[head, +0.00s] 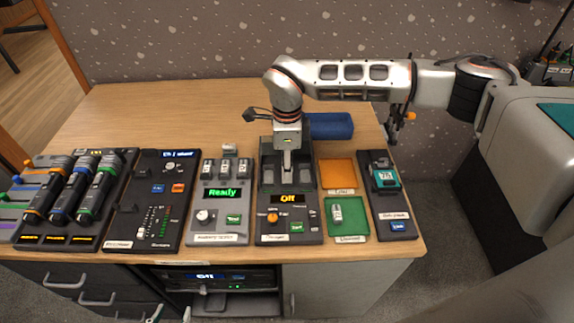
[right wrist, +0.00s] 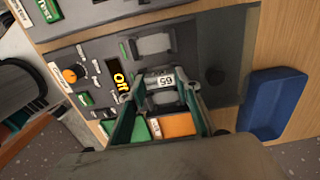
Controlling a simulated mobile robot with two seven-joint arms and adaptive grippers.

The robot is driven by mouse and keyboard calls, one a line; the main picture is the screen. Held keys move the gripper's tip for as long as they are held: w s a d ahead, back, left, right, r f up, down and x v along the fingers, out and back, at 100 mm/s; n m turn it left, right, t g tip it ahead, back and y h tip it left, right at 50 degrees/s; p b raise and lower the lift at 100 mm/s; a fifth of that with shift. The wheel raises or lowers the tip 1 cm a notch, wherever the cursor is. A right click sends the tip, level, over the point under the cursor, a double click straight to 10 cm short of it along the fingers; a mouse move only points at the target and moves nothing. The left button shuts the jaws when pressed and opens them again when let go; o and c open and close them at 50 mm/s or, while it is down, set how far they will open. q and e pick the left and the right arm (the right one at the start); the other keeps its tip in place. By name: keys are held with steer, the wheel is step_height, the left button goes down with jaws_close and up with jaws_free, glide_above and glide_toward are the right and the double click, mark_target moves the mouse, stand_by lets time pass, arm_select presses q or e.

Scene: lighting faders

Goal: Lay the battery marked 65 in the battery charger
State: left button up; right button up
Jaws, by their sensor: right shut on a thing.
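The battery marked 65 (right wrist: 160,83) is a small grey block with a white label, held between the fingertips of my right gripper (right wrist: 158,92). The gripper is shut on it. In the head view my right gripper (head: 288,172) points down over the back of the dark charger (head: 290,226), whose display reads "Off". In the right wrist view the battery is at one bay of the charger (right wrist: 186,48), and the other bay (right wrist: 153,44) looks empty. I cannot tell whether the battery touches the bay floor. My left gripper is not in view.
Left of the charger stands a grey "Ready" unit (head: 219,221) with several batteries at its back. To the right lie an orange tray (head: 338,174) and a green tray (head: 352,229) with one battery (head: 337,215). A blue bin (head: 331,125) stands behind.

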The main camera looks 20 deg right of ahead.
steer(key=shift+s+f, duration=0.4)
steer(key=shift+f, duration=0.45)
steer(key=o, duration=1.1)
steer(key=shift+w+a+f, duration=0.1)
steer(key=shift+f, duration=0.05)
steer(key=shift+w+r, duration=0.1)
steer(key=shift+r, duration=0.15)
steer(key=c, duration=0.4)
steer(key=shift+r, duration=0.1)
